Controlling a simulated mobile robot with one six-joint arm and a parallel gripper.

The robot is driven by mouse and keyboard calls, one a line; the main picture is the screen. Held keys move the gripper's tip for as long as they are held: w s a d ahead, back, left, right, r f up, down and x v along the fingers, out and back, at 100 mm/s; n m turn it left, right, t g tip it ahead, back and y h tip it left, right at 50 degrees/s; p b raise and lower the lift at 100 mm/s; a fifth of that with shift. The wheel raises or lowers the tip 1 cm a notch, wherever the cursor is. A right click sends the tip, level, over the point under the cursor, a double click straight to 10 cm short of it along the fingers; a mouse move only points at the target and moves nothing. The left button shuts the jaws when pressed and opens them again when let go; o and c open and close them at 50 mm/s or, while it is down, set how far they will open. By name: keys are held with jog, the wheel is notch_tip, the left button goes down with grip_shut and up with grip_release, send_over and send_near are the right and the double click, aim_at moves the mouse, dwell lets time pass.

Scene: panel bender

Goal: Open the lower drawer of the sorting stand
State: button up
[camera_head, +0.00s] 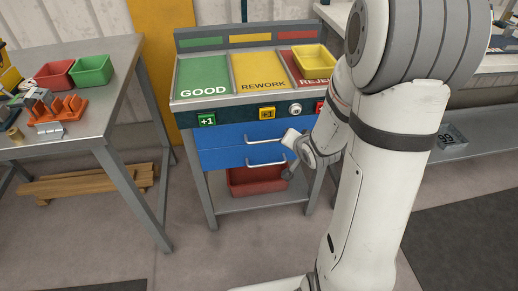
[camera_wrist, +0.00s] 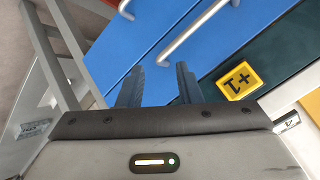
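The sorting stand (camera_head: 188,105) has two blue drawers, and both look shut. The lower drawer (camera_head: 220,158) has a light bar handle (camera_head: 266,163). The upper drawer (camera_head: 222,136) above it has a similar handle (camera_head: 262,141), its right end partly hidden by my wrist. In the wrist view, one bar handle (camera_wrist: 195,32) crosses the blue front ahead of my fingers, and part of another handle (camera_wrist: 125,10) shows at the top edge. My gripper (camera_wrist: 160,85) is open and empty, its dark fingers apart and not visibly on either handle. In the head view its fingertips are hard to make out.
A red bin (camera_head: 258,180) sits on the shelf below the drawers. A workbench (camera_head: 105,115) with red and green bins stands left. A yellow +1 button (camera_wrist: 239,81) is close to my fingers on the stand's front strip. Floor in front of the stand is clear.

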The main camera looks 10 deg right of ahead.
notch_tip(320, 180, down, 10)
jog(key=w+a+r+m+t+y+b, duration=0.1)
jog(key=m+t+y+b, duration=0.1)
jog(key=b, duration=0.2)
jog(key=m+t+y+b, duration=0.2)
jog(key=m+y+b, duration=0.1)
jog(key=m+b, duration=0.1)
send_near(267, 164)
jog(key=w+f, duration=0.2)
jog(key=shift+m+t+y, duration=0.3)
jog(key=x, duration=0.2)
jog(key=b+x, duration=0.1)
jog(key=x, duration=0.2)
jog(key=b+x, duration=0.1)
jog(key=x, duration=0.2)
jog(key=shift+s+a+r, duration=0.1)
jog(key=shift+a+r, duration=0.05)
jog(key=shift+a, duration=0.2)
grip_shut()
